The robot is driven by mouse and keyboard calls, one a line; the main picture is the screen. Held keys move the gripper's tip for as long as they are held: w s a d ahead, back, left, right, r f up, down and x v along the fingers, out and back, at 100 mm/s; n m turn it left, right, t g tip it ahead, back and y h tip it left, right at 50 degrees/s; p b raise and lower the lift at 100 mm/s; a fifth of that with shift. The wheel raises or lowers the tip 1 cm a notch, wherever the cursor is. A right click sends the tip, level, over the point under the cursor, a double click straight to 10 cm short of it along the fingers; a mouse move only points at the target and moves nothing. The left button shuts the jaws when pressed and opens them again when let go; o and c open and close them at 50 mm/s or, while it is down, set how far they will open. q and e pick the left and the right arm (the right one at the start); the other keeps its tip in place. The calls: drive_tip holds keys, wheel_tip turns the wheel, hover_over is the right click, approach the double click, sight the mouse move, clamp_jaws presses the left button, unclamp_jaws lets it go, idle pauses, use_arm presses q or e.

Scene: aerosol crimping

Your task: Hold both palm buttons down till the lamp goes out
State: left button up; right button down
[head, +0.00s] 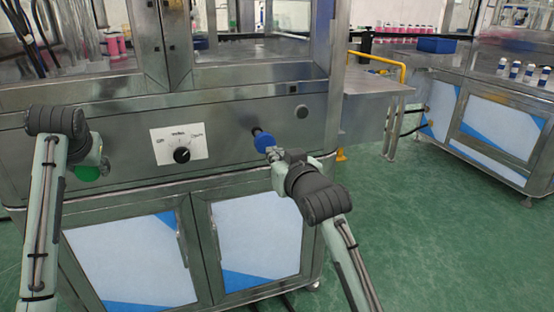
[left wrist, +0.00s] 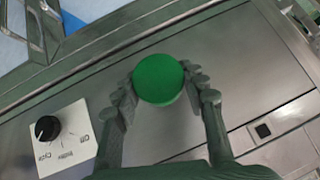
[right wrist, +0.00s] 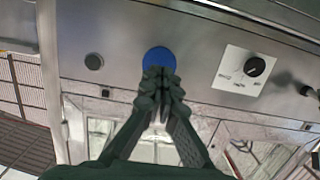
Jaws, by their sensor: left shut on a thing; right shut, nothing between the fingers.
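The green palm button (head: 87,173) shows on the left of the machine's front panel, partly behind my left arm. In the left wrist view, the fingers of my left gripper (left wrist: 165,88) are closed on opposite sides of the round green cap (left wrist: 158,78). The blue palm button (head: 265,141) stands out from the panel on a dark stem. My right gripper (head: 275,153) is shut and empty, its fingertips at the blue cap (right wrist: 159,58) and seemingly touching it. How far either button is pressed cannot be told. A round grey disc (head: 302,111), perhaps the lamp, looks unlit.
A white plate with a black selector knob (head: 182,155) sits between the buttons. Cabinet doors (head: 135,262) lie below the panel. A metal side table (head: 375,100) stands to the right, with open green floor (head: 430,220) in front.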

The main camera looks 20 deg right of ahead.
drive_tip(key=shift+w, duration=0.25)
